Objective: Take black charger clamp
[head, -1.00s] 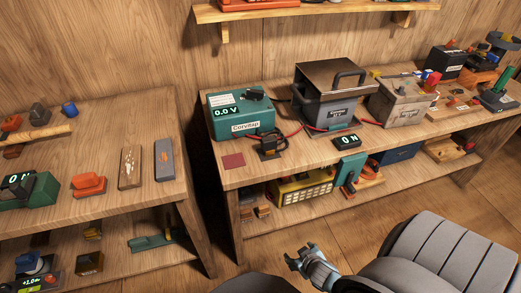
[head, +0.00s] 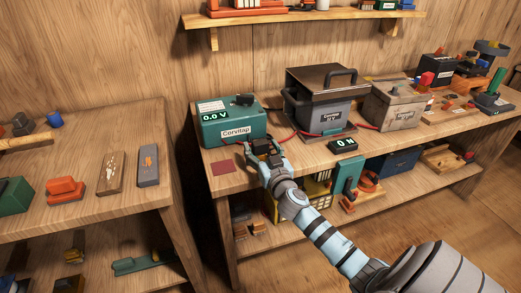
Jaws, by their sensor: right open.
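The black charger clamp (head: 261,146) is on the bench top in front of the green charger box (head: 232,124), which reads 0.0 V. My right gripper (head: 263,156) is open at the clamp, with its fingers around or just beside it. The fingers partly hide the clamp, and I cannot tell whether they touch it. My left gripper is not in view.
A dark battery box with a raised handle (head: 318,102) stands right of the charger, with red cable near it. A small black display (head: 343,146) lies at the bench front. A flat red square (head: 222,167) lies left of my gripper. A grey box (head: 392,104) stands further right.

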